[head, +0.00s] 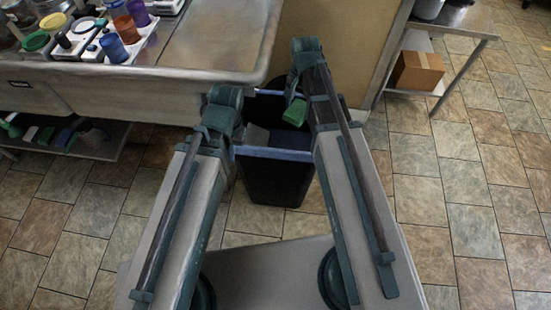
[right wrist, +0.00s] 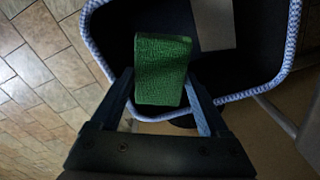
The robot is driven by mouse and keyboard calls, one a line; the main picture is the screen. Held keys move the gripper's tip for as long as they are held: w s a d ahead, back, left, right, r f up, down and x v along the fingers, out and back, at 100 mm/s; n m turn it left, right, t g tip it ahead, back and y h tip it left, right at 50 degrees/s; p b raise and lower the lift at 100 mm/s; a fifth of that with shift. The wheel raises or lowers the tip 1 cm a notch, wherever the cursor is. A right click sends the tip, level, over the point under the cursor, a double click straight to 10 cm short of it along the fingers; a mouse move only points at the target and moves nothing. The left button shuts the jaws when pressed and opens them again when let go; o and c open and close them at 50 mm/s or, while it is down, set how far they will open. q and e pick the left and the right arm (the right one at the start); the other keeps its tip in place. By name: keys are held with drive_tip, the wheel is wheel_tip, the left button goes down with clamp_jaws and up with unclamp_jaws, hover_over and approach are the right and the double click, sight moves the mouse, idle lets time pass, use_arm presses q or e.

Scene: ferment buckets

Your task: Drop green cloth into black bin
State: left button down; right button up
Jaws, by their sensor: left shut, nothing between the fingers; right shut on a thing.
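The green cloth (head: 295,111) is a small, block-like green piece held in my right gripper (head: 293,97). In the right wrist view the cloth (right wrist: 162,70) sits between the two fingers of the gripper (right wrist: 165,88), which is shut on it. The black bin (head: 275,180) stands on the floor between my arms, with a bluish liner at its rim. In the right wrist view the cloth shows over the opening and near rim of the bin (right wrist: 265,60). My left gripper (head: 218,122) is shut and empty, left of the bin; its fingertips are hard to make out.
A grey object (head: 255,137) lies inside the bin. A sink counter (head: 205,45) with cups and containers is at upper left, with a low shelf (head: 100,145) below. A metal table (head: 455,20) with a cardboard box (head: 417,70) beneath stands at right. The tiled floor at right is clear.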

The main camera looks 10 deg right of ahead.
drive_tip(key=shift+f, duration=0.55)
use_arm(q)
drive_tip(key=shift+f, duration=0.45)
use_arm(e)
drive_tip(key=shift+r, duration=0.1)
drive_tip(key=o, duration=1.2)
drive_tip(key=shift+c, duration=0.2)
use_arm(q)
drive_tip(key=shift+r, duration=0.1)
use_arm(e)
drive_tip(key=shift+r, duration=0.1)
use_arm(q)
wheel_tip(320, 180, up, 14)
drive_tip(key=p, duration=1.3)
drive_tip(key=shift+p, duration=0.35)
use_arm(e)
wheel_tip(320, 180, up, 14)
drive_tip(key=shift+f, duration=0.2)
use_arm(q)
drive_tip(key=shift+f, duration=0.2)
